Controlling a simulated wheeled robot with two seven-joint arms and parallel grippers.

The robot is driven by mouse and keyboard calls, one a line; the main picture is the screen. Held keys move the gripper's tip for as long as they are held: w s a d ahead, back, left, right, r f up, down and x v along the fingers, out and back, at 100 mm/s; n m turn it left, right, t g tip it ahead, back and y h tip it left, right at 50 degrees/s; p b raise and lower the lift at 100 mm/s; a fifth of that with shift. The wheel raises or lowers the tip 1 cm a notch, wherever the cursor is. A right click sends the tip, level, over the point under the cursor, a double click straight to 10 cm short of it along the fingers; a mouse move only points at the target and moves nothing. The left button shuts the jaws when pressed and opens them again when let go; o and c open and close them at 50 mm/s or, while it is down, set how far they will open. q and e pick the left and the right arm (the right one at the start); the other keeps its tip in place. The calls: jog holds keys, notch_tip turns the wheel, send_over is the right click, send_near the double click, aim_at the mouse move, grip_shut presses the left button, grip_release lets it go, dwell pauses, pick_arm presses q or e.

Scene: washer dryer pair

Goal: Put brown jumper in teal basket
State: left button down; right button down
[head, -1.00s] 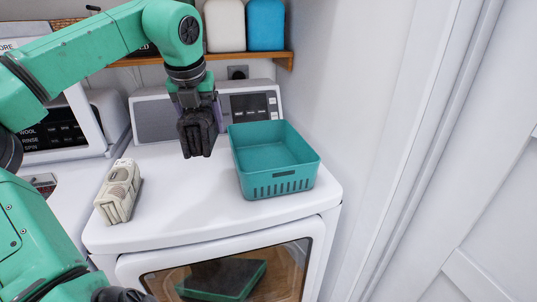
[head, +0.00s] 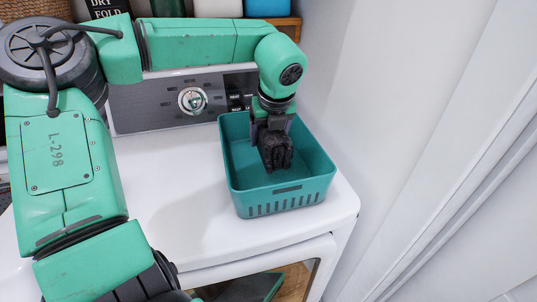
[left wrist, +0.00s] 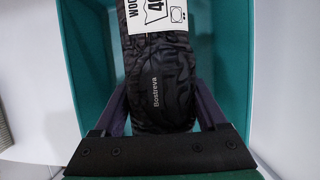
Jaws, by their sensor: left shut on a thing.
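The brown jumper (head: 276,157) is a dark, nearly black folded bundle. My left gripper (head: 272,132) points down and is shut on it, with the jumper hanging below the fingers. The teal basket (head: 285,200) stands on the white machine top, and the jumper is over its opening, within its walls in the head view. I cannot tell whether the jumper touches the basket floor. In the left wrist view the jumper (left wrist: 158,75) sits between both fingers, with a white care label and the word "Bostreva". Teal walls (left wrist: 85,60) flank it. My right gripper is out of view.
The washer-dryer control panel (head: 160,103) is behind the basket, below a wooden shelf with containers (head: 218,8). A wall (head: 400,100) rises close on the right. The white top (head: 175,180) left of the basket is clear where visible.

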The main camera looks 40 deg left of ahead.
aim_at(268, 135)
pick_arm(q)
jog(key=f, duration=0.5)
jog(key=shift+s+d+p, duration=0.2)
jog(key=shift+s+p, duration=0.1)
jog(key=shift+p, duration=0.05)
jog(key=shift+w+a+f, duration=0.1)
jog(key=shift+w+f, duration=0.1)
jog(key=shift+f, duration=0.25)
grip_release()
jog(key=shift+s, duration=0.1)
jog(key=shift+r, duration=0.15)
jog(key=b+v, duration=0.1)
jog(key=v, duration=1.1)
jog(key=shift+b, duration=0.3)
